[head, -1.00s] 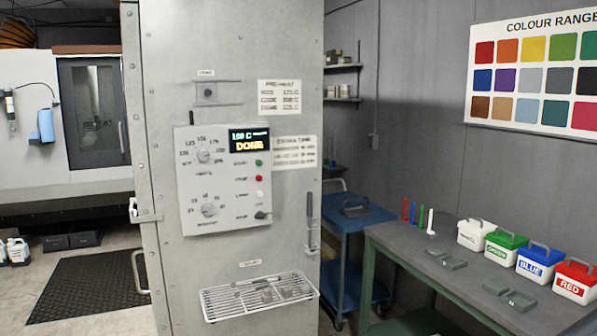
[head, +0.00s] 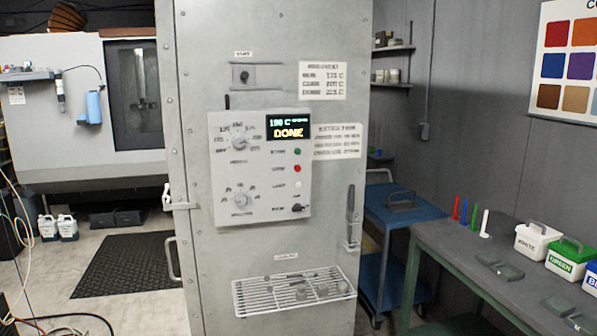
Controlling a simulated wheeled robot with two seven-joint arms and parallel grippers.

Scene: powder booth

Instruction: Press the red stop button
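The red stop button (head: 297,169) is a small round button on the light control panel (head: 262,200) of the grey oven cabinet. It sits just below a green button (head: 297,152) and above a pale one (head: 298,184). The panel's display (head: 289,126) reads 190 C and DONE. Two dials (head: 238,142) are on the left of the panel, and a dark switch (head: 297,208) is at its lower right. Neither of my grippers is in view.
A wire rack (head: 295,291) juts from the cabinet below the panel. A vertical door handle (head: 350,215) is at the right. A blue cart (head: 392,217) and a grey bench (head: 450,245) with labelled tubs stand to the right. A dark mat (head: 130,264) lies on the floor at left.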

